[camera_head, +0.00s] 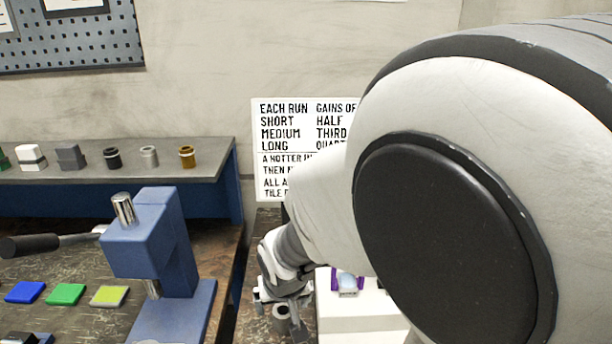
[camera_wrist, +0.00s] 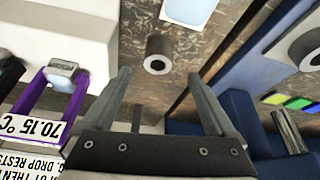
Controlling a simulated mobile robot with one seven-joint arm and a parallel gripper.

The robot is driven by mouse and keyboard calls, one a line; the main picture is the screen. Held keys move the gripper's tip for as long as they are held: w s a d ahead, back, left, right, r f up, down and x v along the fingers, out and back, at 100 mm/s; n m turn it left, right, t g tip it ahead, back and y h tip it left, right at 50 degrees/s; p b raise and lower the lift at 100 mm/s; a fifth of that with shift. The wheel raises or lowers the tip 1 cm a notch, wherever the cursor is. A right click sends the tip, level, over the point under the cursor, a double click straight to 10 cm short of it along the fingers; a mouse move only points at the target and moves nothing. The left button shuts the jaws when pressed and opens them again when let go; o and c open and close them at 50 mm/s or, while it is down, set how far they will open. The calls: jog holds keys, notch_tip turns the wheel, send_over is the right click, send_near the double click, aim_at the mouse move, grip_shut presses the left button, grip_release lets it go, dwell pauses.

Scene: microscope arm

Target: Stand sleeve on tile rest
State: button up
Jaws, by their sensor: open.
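A grey hollow sleeve (camera_wrist: 152,65) stands upright on the brown worktop in the wrist view, its round opening facing up. It lies just past my gripper (camera_wrist: 159,75), between the lines of its two fingers. The fingers are wide apart with nothing held. In the head view my gripper (camera_head: 283,294) hangs over the sleeve (camera_head: 281,323), which is partly hidden by the fingers. I cannot tell for sure which thing is the tile rest; a pale blue-topped white piece (camera_wrist: 188,12) lies beyond the sleeve.
A blue press (camera_head: 150,240) and coloured tiles (camera_head: 66,294) are at left. Several small sleeves and blocks line the shelf (camera_head: 215,163). My arm hides the right side.

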aim_at(284, 313)
jog(key=b+x, duration=0.1)
jog(key=x, duration=0.3)
jog(key=shift+f, duration=0.15)
jog(key=b+x, duration=0.2)
jog(key=x, duration=0.3)
jog(key=shift+d, duration=0.15)
grip_shut()
